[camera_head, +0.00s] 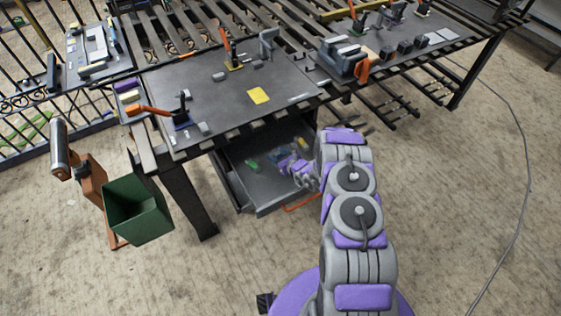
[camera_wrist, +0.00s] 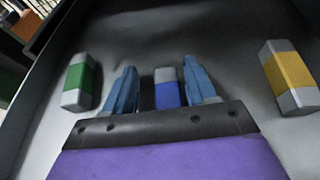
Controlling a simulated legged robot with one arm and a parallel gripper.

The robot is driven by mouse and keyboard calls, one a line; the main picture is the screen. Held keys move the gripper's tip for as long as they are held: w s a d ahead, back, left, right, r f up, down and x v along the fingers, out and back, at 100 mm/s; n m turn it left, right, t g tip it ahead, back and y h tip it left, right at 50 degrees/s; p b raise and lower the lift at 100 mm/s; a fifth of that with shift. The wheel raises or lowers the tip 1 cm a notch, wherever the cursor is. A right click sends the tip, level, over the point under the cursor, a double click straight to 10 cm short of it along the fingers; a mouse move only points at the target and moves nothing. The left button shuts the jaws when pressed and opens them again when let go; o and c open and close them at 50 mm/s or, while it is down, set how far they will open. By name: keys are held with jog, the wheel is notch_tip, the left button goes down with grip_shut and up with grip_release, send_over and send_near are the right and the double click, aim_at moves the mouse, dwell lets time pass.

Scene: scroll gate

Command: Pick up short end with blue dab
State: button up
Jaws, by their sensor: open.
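In the wrist view, a short grey metal piece with a blue band (camera_wrist: 167,94) lies in the drawer. My gripper (camera_wrist: 163,85) is open, with one blue finger on each side of this piece. Small gaps show between the piece and the fingers; its near end is hidden behind the gripper's body. A similar piece with a green band (camera_wrist: 78,80) lies to the left, and one with a yellow band (camera_wrist: 290,76) to the right. In the head view, my gripper (camera_head: 284,160) is inside the open drawer (camera_head: 262,198).
The drawer hangs under a dark worktable (camera_head: 180,75) holding clamps and a yellow note (camera_head: 258,95). The table edge is above my arm. A green bin (camera_head: 138,212) stands at the left. An orange handle (camera_head: 302,203) is at the drawer's front.

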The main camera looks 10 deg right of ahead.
jog(key=shift+d, duration=0.5)
jog(key=shift+c, duration=0.2)
jog(key=shift+d, duration=0.15)
jog(key=shift+c, duration=1.5)
jog(key=shift+a, duration=0.5)
jog(key=c, duration=0.6)
grip_shut()
jog(key=shift+d, duration=0.35)
jog(key=shift+r, duration=0.1)
